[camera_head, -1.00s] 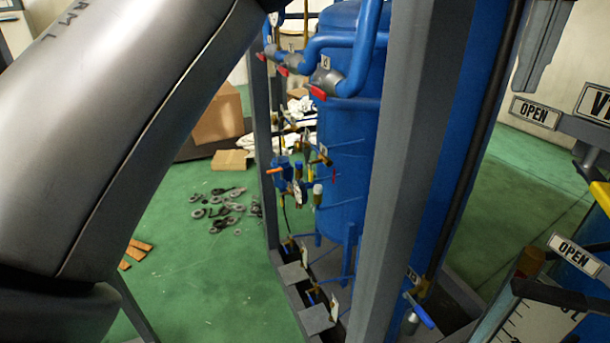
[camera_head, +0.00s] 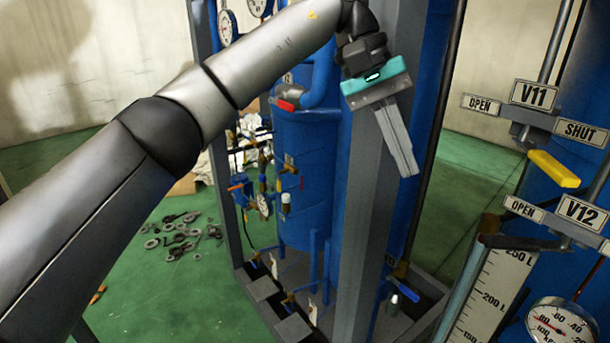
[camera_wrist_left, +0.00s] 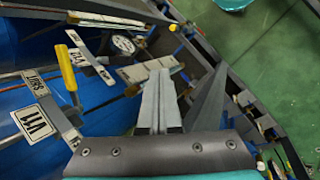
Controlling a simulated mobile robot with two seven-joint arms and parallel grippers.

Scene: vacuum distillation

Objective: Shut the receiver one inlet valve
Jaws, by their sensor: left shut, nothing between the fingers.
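My left gripper (camera_head: 405,165) is shut and empty, in front of a grey upright post in the head view. Its shut fingers also show in the left wrist view (camera_wrist_left: 158,90). A yellow valve handle (camera_head: 554,169) sits below the V11 plate (camera_head: 535,95), to the right of the gripper and apart from it. An OPEN plate (camera_head: 481,104) is left of V11 and a SHUT plate (camera_head: 580,132) is right. In the left wrist view the yellow handle (camera_wrist_left: 67,67) is left of the fingers. No plate reading "receiver one" is legible. My right gripper is out of view.
The V12 plate (camera_head: 582,213), a level scale (camera_head: 490,295) and a round gauge (camera_head: 560,328) are below V11. The grey post (camera_head: 365,220) and blue tank (camera_head: 305,180) stand left of the valves. Green floor (camera_head: 470,170) shows between post and V11.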

